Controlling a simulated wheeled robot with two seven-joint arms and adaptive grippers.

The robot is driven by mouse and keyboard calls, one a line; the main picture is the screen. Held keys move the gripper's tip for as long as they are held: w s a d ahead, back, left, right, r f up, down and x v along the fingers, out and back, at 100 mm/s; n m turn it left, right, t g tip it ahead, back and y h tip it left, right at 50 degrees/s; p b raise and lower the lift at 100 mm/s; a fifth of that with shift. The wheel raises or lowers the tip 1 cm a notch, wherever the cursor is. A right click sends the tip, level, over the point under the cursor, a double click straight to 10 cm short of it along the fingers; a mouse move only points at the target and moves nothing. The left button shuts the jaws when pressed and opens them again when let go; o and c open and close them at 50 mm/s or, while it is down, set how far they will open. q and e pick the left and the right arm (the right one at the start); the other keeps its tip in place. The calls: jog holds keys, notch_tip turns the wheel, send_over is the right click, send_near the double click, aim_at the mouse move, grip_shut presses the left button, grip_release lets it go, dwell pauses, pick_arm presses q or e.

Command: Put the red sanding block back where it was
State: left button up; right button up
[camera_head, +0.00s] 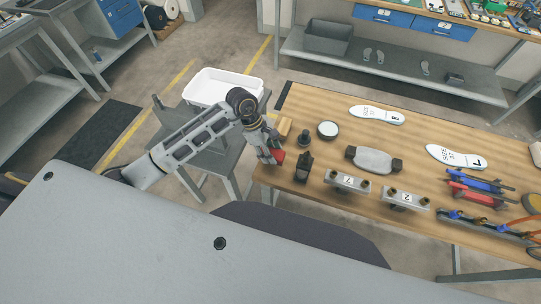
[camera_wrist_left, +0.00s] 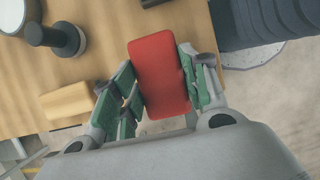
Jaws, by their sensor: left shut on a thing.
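The red sanding block (camera_wrist_left: 159,72) is between the fingers of my left gripper (camera_wrist_left: 163,88) in the left wrist view. The green-padded fingers are shut on its two long sides. In the head view the block (camera_head: 278,155) shows as a small red patch at my left gripper (camera_head: 271,155), over the left end of the wooden table (camera_head: 335,105). I cannot tell whether the block touches the table. My right gripper is not in view.
A tan wooden block (camera_head: 284,127) lies close to the gripper; it also shows in the left wrist view (camera_wrist_left: 66,104). A black clamp-like item (camera_head: 303,168), a dark knob-topped piece (camera_head: 304,139) and a round tin (camera_head: 328,130) stand to the right. A white bin (camera_head: 222,85) is behind my arm.

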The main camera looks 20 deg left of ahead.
pick_arm(q)
jog(key=shift+f+p, duration=0.3)
jog(key=shift+f, duration=1.3)
jog(key=shift+f, duration=0.1)
jog(key=o, duration=0.9)
jog(key=shift+r, duration=0.25)
jog(key=shift+b+v, duration=1.3)
jog(key=shift+v, duration=4.6)
jog(key=shift+a, duration=0.1)
